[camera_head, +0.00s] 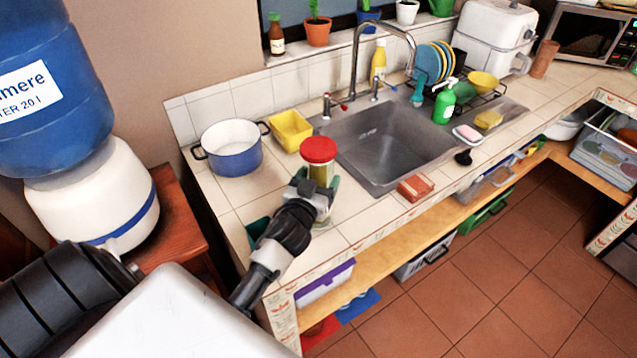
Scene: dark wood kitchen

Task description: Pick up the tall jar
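The tall jar (319,151) has a red lid and a clear body with greenish-yellow contents. It stands upright at the near left part of the tiled counter, and its lower part is largely hidden behind my gripper. My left gripper (318,188) reaches in from the lower left, with its fingers at either side of the jar's body below the lid. Whether the fingers press on the jar cannot be seen. My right gripper is not in view.
A blue and white pot (232,150) and a yellow container (290,130) stand behind the jar. The sink (385,145) is to its right, with a reddish box (415,188) at the counter's front edge. A water dispenser (95,195) stands at left.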

